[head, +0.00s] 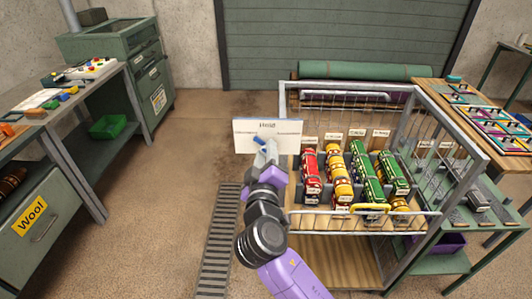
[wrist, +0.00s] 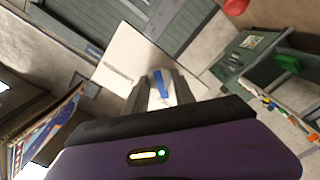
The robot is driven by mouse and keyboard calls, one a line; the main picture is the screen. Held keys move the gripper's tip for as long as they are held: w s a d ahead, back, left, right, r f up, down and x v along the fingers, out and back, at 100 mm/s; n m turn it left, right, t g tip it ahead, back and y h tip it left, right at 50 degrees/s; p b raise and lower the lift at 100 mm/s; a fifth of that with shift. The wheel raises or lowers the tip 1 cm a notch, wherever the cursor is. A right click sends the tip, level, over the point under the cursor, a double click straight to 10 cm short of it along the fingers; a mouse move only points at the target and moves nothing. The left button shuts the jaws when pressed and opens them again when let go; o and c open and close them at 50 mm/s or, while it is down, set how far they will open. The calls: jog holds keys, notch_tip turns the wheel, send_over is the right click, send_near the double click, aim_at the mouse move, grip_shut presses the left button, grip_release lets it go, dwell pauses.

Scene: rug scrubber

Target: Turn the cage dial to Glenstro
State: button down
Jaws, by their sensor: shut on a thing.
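The cage dial is a white panel (head: 285,128) at the left side of the wire cage (head: 362,222). It bears one larger label at the top and smaller marks at left and right, too small to read surely. Its blue knob (head: 259,139) shows at the panel's middle, tilted toward the upper left. My gripper (head: 265,151) is in front of the panel, shut on the knob. In the wrist view the panel (wrist: 128,62) fills the upper middle, and the blue knob (wrist: 160,84) sits between the fingertips (wrist: 161,93). My gripper hides the panel's lower middle.
A workbench (head: 100,90) stands at left, with a "Wool" drawer (head: 35,222) below. A table (head: 490,115) with coloured trays is at right. A floor grate (head: 218,240) runs left of my arm.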

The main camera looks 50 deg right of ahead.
jog(key=c, duration=1.1)
grip_release()
jog(key=b+v, duration=0.2)
jog(key=v, duration=0.5)
jog(key=shift+s+a, duration=0.25)
jog(key=shift+a, duration=0.1)
